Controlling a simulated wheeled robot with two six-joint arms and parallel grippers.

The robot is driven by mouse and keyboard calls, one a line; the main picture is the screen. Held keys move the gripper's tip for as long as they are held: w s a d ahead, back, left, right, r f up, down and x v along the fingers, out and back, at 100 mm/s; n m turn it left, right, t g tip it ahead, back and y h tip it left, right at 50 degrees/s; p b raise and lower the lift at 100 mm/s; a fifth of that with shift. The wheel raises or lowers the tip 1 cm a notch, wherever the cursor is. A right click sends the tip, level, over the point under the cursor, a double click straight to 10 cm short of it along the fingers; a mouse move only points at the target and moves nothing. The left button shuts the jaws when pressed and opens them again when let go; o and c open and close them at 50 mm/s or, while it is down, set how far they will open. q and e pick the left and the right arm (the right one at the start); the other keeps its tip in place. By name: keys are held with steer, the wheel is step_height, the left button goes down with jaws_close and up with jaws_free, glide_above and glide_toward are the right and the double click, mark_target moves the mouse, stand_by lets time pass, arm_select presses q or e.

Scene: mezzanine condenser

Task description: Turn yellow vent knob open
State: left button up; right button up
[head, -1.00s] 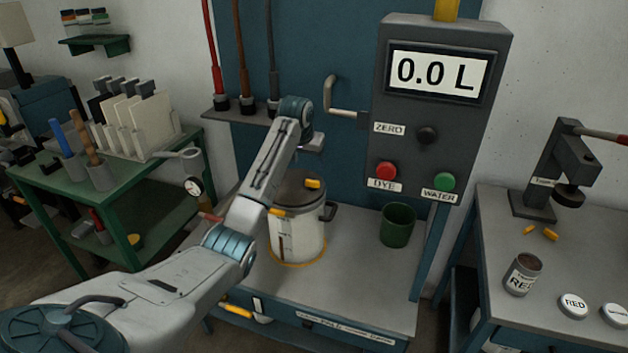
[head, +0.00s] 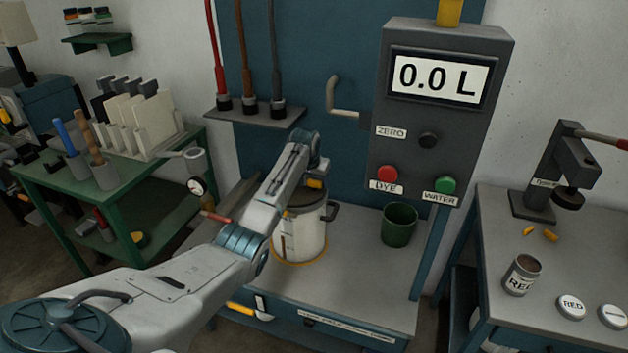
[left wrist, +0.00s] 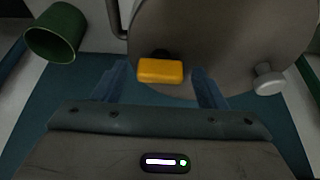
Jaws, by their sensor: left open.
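The yellow vent knob (head: 315,184) is a small block on the grey lid of the white pot (head: 300,243). My left gripper (head: 317,172) is right at the knob in the head view and partly covers it and the lid. In the left wrist view the yellow knob (left wrist: 160,71) lies between the tips of my two spread fingers (left wrist: 163,82), on the lid (left wrist: 215,40). The gripper is open and I see no grip on the knob. My right gripper is not in view.
A dark green cup (head: 398,224) stands right of the pot on the grey bench (head: 350,285). A bent pipe (head: 340,100) and a control box (head: 440,110) reading 0.0 L are above. A grey lid knob (left wrist: 268,79) is near the lid's edge.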

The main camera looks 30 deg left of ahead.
arm_select(q)
steer(key=shift+c, duration=0.4)
steer(key=c, duration=0.9)
